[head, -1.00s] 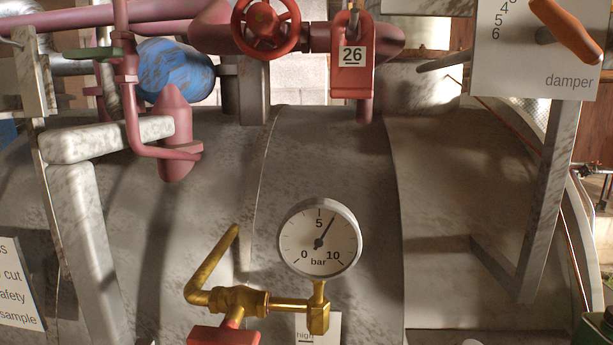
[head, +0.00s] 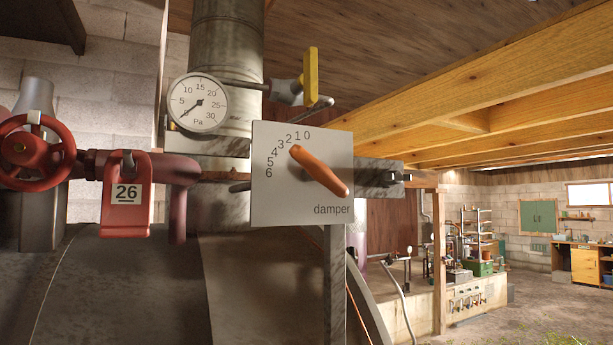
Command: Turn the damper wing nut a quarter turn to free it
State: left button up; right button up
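The white damper plate (head: 270,205) stands upright in the middle of the head view, with a scale from 0 to 6. Its orange lever (head: 322,172) lies slantwise across it, the upper left end near 2 and 3. A grey bar (head: 370,172) shows to the right of the plate. A small dark metal fitting (head: 400,177) sits at its right end; I cannot tell if this is the wing nut. Neither of my grippers is in view.
A red handwheel (head: 33,150) and a red tag marked 26 (head: 127,205) are on the left. A Pa gauge (head: 198,102) and a yellow handle (head: 311,68) are above the plate. Wooden beams (head: 520,70) run overhead. Open floor (head: 545,300) lies at the right.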

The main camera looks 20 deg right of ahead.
aim_at(389, 178)
jog(key=z, duration=1.1)
